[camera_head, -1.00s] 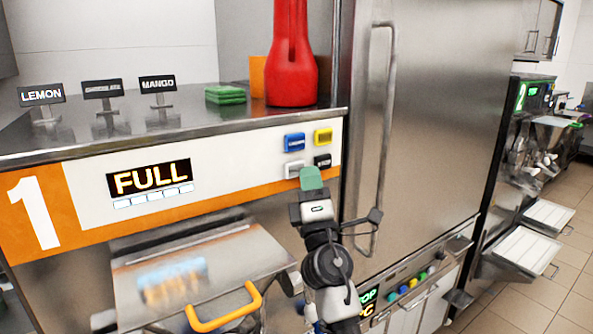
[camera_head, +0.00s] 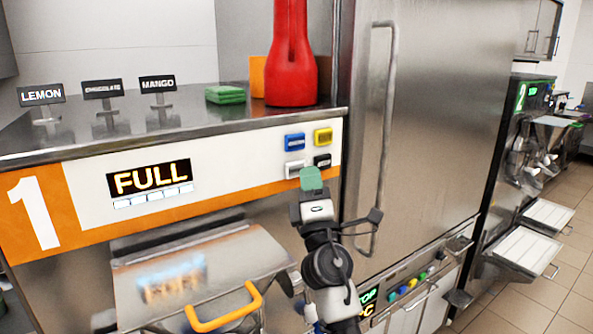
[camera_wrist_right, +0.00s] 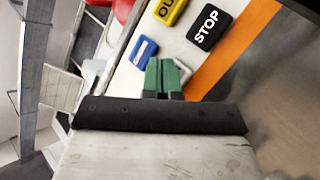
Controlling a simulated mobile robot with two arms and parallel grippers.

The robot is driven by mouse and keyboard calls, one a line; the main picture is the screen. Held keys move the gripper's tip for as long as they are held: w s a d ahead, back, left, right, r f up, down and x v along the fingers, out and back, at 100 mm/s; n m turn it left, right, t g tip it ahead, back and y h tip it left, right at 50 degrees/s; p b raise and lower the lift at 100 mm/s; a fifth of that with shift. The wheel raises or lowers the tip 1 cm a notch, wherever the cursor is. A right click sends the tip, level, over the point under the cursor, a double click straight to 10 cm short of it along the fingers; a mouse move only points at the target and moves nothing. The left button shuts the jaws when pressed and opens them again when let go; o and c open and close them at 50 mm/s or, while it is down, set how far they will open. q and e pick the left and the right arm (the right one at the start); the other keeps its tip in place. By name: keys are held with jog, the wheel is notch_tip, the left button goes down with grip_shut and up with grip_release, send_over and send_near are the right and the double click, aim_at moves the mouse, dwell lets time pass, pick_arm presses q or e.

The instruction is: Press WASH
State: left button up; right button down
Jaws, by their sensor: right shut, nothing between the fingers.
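A button panel (camera_head: 263,170) on machine 1 carries a blue button (camera_head: 294,142), a yellow button (camera_head: 323,136), a white button (camera_head: 294,169) and a black STOP button (camera_head: 322,160). I cannot read WASH on any of them. My right gripper (camera_head: 311,178) has green fingertips, shut and empty, just in front of the lower buttons. In the right wrist view the fingertips (camera_wrist_right: 165,75) partly cover the white button (camera_wrist_right: 184,71), between the blue button (camera_wrist_right: 143,50) and the STOP button (camera_wrist_right: 209,27). I cannot tell whether they touch it. My left gripper is not in view.
The display (camera_head: 150,179) reads FULL. Below it are a metal lid and a yellow handle (camera_head: 224,307). A red container (camera_head: 291,75) and a green sponge (camera_head: 225,94) stand on top. A tall steel door with a long handle (camera_head: 386,130) is close on the right.

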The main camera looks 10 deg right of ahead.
jog(key=shift+w+a+b, duration=0.15)
jog(key=shift+w+b, duration=0.2)
jog(key=shift+w, duration=0.05)
jog(key=shift+w+a+b, duration=0.15)
jog(key=shift+w+b, duration=0.3)
dwell(0.9)
jog(key=shift+s, duration=0.1)
jog(key=shift+s+d+p, duration=0.3)
jog(key=shift+s+p, duration=0.35)
jog(key=shift+s, duration=0.15)
